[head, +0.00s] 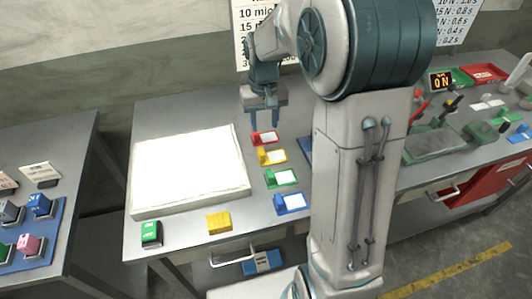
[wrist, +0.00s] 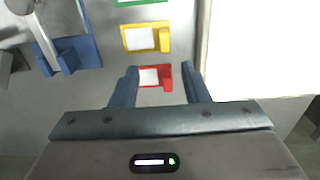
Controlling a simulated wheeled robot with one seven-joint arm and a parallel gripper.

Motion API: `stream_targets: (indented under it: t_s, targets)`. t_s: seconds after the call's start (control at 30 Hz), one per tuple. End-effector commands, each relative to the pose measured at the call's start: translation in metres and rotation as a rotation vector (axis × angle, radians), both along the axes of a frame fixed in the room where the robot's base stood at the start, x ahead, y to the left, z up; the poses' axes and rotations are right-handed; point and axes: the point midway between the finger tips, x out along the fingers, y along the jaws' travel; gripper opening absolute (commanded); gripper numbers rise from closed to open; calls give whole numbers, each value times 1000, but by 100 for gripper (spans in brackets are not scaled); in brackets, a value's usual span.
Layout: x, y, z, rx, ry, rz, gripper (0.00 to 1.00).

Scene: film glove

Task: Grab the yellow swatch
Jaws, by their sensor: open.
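The yellow swatch (head: 264,157), a yellow frame with a white middle and a raised yellow block at one end, lies on the grey table. It also shows in the wrist view (wrist: 165,40), beyond my fingertips. The red swatch (head: 264,138) lies behind it in the head view and appears between my fingers in the wrist view (wrist: 168,78). My gripper (head: 265,106) is open and empty, pointing down above the table near the red swatch; its two fingers also show in the wrist view (wrist: 159,80). I cannot tell its exact height.
Green (head: 270,178) and blue (head: 281,201) swatches continue the row toward the table's front. A bright white panel (head: 240,186) lies left of the row. A separate yellow block (head: 218,222) and a green block (head: 150,233) sit near the front edge. My arm hides some table to the right.

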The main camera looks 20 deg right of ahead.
Motion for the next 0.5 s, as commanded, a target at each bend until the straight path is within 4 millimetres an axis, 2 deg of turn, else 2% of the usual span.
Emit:
stream_targets:
  t_s: [0.1, 0.23, 0.33, 0.5]
  targets:
    - [-1, 0, -25, 1, 7, 1, 42]
    - [-1, 1, -49, 1, 6, 0, 42]
    - [-1, 1, -61, 1, 3, 0, 42]
    - [-1, 1, -71, 0, 1, 0, 42]
